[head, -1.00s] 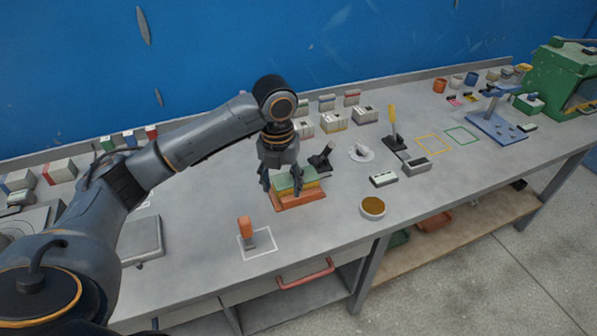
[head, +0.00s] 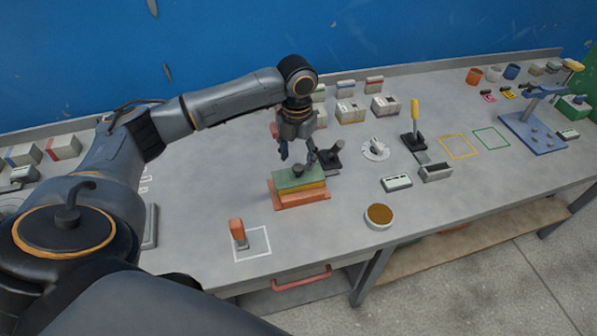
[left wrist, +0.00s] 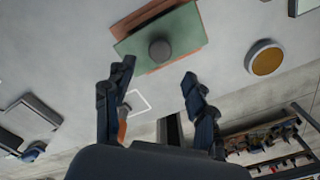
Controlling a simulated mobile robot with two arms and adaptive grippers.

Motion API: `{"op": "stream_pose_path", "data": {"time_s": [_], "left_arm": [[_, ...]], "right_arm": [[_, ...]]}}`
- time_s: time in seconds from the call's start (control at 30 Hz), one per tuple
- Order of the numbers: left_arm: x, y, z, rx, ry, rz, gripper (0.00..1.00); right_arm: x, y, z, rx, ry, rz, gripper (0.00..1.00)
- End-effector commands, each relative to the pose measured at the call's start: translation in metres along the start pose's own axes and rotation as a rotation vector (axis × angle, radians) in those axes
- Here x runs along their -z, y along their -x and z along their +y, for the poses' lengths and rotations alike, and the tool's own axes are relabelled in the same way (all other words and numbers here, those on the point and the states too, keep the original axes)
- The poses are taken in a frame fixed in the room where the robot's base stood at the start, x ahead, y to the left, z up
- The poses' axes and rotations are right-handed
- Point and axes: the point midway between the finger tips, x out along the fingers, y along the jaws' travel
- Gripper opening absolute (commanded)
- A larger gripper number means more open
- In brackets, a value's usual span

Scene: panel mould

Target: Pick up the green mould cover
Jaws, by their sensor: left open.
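The green mould cover (head: 300,177) is a flat green plate with a dark round knob (head: 298,170). It lies on a yellow and orange-red mould stack (head: 302,198) on the bench. In the left wrist view the cover (left wrist: 185,35) shows at the top, its knob (left wrist: 159,50) facing me. My left gripper (head: 297,157) is open and empty, just behind and above the cover in the head view. In the left wrist view its two fingers (left wrist: 159,70) are spread, with the knob beyond and between the tips. My right gripper is out of view.
A dark stand (head: 331,157) is close to the right of the gripper. An orange-handled tool (head: 238,233) stands in a white outline at front left. A round brown-filled dish (head: 379,216) sits at front right. Small boxes (head: 350,112) line the back.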

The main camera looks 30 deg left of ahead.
Motion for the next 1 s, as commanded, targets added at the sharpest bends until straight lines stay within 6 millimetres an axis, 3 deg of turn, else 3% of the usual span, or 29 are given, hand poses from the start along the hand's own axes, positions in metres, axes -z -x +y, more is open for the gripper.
{"op": "stream_pose_path", "data": {"time_s": [0.3, 0.5, 0.73, 0.77, 1.0], "left_arm": [[-0.010, -0.030, 0.003, 0.000, 0.001, 0.004, 0.56], [-0.011, -0.054, 0.004, -0.001, 0.000, 0.001, 0.56], [-0.011, -0.057, 0.004, -0.001, -0.001, 0.000, 0.56], [-0.011, -0.057, 0.004, -0.001, -0.001, 0.000, 0.54], [-0.011, -0.056, 0.004, -0.001, -0.001, -0.001, 0.05]], "right_arm": [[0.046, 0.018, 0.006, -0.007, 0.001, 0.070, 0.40], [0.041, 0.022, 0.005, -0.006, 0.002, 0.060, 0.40], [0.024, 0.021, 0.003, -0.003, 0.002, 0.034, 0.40], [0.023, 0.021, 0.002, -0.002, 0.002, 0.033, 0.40], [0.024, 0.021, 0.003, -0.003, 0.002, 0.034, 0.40]]}}
